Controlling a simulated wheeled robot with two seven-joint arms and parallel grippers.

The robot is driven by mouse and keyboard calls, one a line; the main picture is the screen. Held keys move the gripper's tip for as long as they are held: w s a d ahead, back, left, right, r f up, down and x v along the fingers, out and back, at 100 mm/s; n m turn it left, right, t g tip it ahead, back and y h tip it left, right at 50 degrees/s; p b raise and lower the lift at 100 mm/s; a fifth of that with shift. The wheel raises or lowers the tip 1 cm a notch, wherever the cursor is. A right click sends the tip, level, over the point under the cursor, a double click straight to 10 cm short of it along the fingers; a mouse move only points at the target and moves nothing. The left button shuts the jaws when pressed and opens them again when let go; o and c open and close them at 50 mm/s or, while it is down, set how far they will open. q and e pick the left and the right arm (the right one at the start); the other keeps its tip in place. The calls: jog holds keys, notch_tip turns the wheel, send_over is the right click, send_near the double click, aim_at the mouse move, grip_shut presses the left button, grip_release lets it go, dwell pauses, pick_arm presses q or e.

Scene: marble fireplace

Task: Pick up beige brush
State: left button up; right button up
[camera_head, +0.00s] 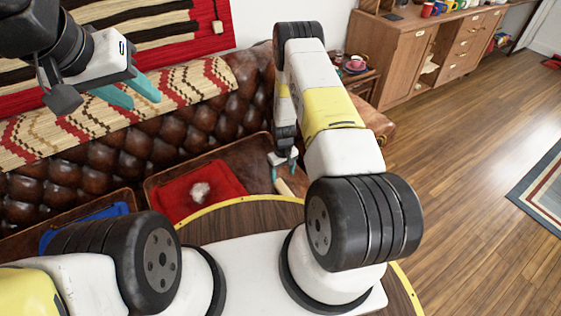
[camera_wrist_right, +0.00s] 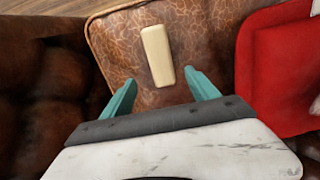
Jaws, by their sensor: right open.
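The beige brush (camera_wrist_right: 157,55) is a long, rounded beige block in the right wrist view. It lies on a brown leather sofa seat (camera_wrist_right: 112,38). My right gripper (camera_wrist_right: 160,79) is open, and its teal fingers sit either side of the brush's near end; I cannot tell how far above it they are. In the head view, a beige piece (camera_head: 284,187) shows just below the right gripper (camera_head: 283,166), partly hidden by my arm. My left gripper (camera_head: 130,93) is open and empty at the upper left, over the sofa's back.
A red cloth (camera_head: 180,201) with a white fluffy item (camera_head: 200,191) lies on the seat, left of the brush in the head view. A blue item (camera_head: 112,211) lies further left. A yellow-edged round table (camera_head: 236,217) is in front. A wooden cabinet (camera_head: 402,66) stands behind right.

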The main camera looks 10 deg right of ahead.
aim_at(282, 187)
jog(key=f, duration=0.9)
jog(key=shift+s+a+f, duration=0.1)
jog(key=shift+s+f, duration=0.1)
jog(key=shift+f, duration=0.15)
grip_shut()
jog(key=shift+r, duration=0.15)
jog(key=shift+r, duration=0.6)
notch_tip(282, 187, up, 2)
jog(key=shift+w+r, duration=0.1)
jog(key=shift+r, duration=0.15)
jog(key=s+a+r, duration=0.1)
jog(key=s+a, duration=0.1)
jog(key=s, duration=1.4)
jog(key=shift+a, duration=0.3)
